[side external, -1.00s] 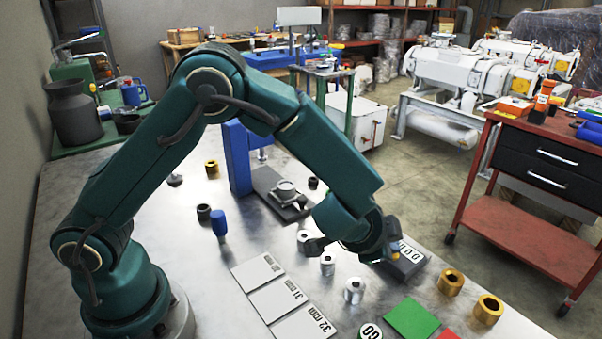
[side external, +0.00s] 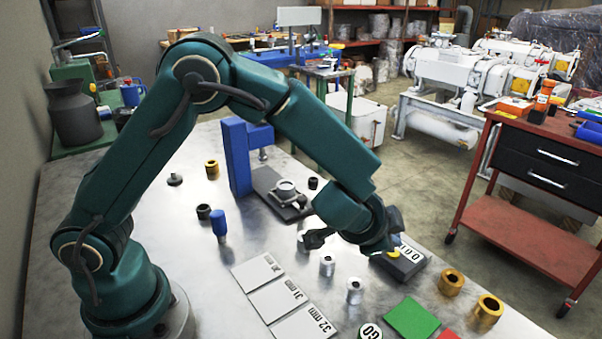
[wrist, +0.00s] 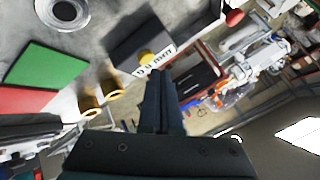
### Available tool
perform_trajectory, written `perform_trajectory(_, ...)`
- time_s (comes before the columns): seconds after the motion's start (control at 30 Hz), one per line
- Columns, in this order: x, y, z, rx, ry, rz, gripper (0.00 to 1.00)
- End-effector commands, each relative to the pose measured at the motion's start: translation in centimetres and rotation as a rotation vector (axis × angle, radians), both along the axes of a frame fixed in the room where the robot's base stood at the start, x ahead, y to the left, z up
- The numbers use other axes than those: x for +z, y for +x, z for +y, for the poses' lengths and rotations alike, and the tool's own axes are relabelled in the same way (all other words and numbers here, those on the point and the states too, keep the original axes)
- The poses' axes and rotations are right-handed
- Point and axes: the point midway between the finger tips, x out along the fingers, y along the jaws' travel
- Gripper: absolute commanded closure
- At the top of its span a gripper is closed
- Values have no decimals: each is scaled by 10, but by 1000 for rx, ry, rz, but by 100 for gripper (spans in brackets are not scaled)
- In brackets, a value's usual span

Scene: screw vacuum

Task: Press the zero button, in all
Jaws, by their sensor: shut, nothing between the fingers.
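A dark grey gauge box (side external: 410,264) with a white number display (side external: 411,252) sits at the right side of the metal bench, partly behind my wrist. A yellow button (side external: 392,254) shows on it, just under my gripper (side external: 388,248). The wrist view shows the box (wrist: 128,45), the yellow button (wrist: 147,58) and the display (wrist: 157,60); its digits are too small to read surely. My gripper (wrist: 157,75) is shut and empty, its tips close to the button in the picture. They look slightly above it; contact cannot be told.
Several silver cylinders (side external: 354,291) stand left of the box, with gold rings (side external: 451,282) to its right. Green (side external: 411,318) and red mats and a GO disc (side external: 370,331) lie nearer the front. White size cards (side external: 278,298) and a blue stand (side external: 236,158) are farther left.

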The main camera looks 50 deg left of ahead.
Motion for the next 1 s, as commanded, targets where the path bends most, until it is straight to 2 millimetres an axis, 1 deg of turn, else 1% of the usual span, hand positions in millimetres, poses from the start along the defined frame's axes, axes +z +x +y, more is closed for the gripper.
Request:
perform_trajectory(0.53,46,1,0,3,-3,-3,100)
perform_trajectory(0.67,50,0,0,1,-1,-1,100)
perform_trajectory(1.0,50,0,0,0,0,0,100)
